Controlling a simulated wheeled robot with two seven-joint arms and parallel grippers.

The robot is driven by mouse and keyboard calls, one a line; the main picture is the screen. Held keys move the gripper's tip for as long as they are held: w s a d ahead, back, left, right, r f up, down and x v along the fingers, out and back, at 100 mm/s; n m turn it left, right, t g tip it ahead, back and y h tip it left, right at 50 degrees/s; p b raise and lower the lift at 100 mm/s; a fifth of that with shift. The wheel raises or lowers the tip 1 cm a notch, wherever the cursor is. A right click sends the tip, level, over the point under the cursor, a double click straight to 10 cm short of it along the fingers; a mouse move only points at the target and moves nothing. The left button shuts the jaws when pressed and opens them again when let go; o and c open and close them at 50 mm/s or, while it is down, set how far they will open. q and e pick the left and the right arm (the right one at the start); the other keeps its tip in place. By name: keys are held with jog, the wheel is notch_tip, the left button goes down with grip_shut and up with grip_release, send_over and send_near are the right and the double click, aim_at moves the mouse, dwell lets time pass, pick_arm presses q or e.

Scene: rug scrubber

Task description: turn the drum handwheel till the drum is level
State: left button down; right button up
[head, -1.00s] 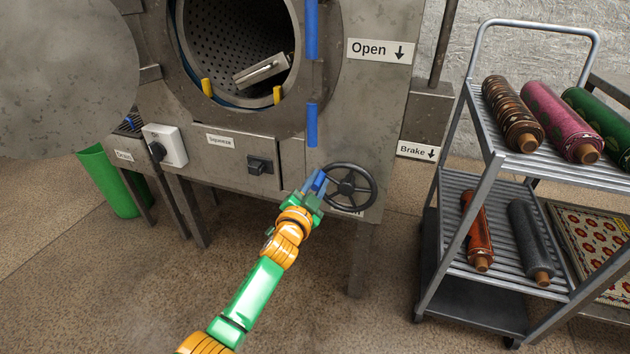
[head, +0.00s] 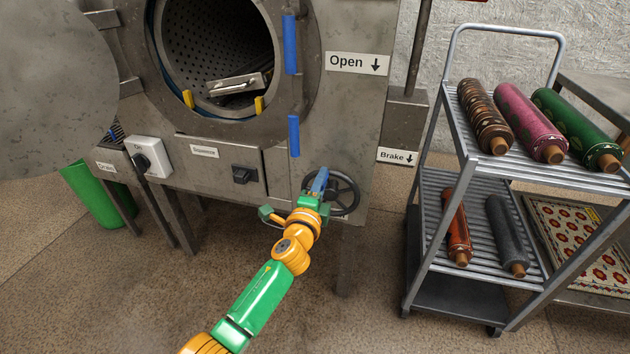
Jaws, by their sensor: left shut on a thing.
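The drum handwheel (head: 349,184) is a dark spoked wheel on the lower right of the machine's front. My left gripper (head: 320,181) is at the left side of its rim, shut on the wheel, and hides part of it. The drum (head: 217,52) is a perforated metal cylinder seen through the round open door. A metal bar with a handle (head: 236,84) lies across its lower inside and looks slightly tilted. My right gripper is not in view.
The round door (head: 52,90) hangs open at the left. A grey cart (head: 452,170) with several rolled rugs stands at the right. A green bin (head: 92,200) is at the left. Floor in front of the machine is clear.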

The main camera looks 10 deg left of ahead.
pick_arm(q)
jog(key=shift+d+r+m, duration=0.1)
jog(key=shift+d+m, duration=0.55)
jog(key=shift+m, duration=0.25)
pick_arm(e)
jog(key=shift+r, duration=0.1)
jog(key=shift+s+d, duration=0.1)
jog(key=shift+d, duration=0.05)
pick_arm(q)
jog(key=c, duration=0.7)
grip_release()
jog(key=shift+d, duration=0.1)
jog(key=shift+s, duration=0.2)
jog(key=s+p, duration=0.2)
jog(key=s, duration=0.4)
jog(key=shift+s+p, duration=0.35)
jog(key=shift+s, duration=0.05)
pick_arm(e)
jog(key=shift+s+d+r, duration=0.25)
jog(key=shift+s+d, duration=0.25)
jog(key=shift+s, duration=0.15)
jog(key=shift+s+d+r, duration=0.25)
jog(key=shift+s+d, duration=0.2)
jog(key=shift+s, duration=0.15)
